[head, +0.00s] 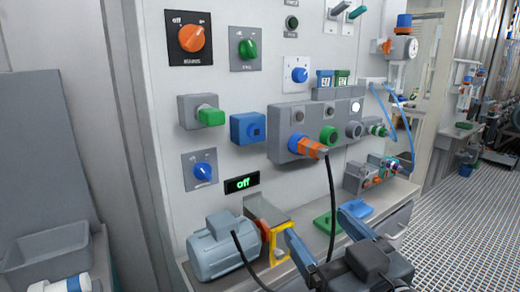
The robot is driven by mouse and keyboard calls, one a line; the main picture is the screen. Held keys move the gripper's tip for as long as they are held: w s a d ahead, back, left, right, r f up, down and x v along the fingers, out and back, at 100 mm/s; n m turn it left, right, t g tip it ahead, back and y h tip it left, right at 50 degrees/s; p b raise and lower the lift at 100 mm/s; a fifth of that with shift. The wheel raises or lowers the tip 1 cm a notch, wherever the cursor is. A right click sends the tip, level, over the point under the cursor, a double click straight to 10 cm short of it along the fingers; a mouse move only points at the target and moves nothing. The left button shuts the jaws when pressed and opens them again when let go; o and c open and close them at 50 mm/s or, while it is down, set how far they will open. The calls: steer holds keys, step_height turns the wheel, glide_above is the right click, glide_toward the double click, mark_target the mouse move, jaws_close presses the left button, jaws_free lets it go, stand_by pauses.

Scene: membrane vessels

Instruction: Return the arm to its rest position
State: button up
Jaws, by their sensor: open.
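My gripper (320,226) is at the bottom of the head view, right of centre. My gripper body covers part of the shelf.
A grey motor (223,248) stands on the shelf left of my gripper. The upright panel (150,90) carries knobs, sockets and a display (241,183) reading "off". Open grating floor (460,220) lies to the right.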

steer(key=s+d+f+m+g+h, duration=0.1)
steer(key=s+d+f+m+h, duration=0.1)
steer(key=s+d+f, duration=0.4)
steer(key=s+d+f+m+h, duration=0.1)
steer(key=s+f+m+h, duration=0.2)
steer(key=s+f, duration=0.7)
steer(key=s+d, duration=0.2)
steer(key=s, duration=0.7)
steer(key=s+d+g+h, duration=0.1)
steer(key=s+d, duration=0.2)
steer(key=s, duration=0.7)
steer(key=shift+s+d+g, duration=0.15)
steer(key=shift+d+g, duration=0.1)
steer(key=shift+g, duration=0.05)
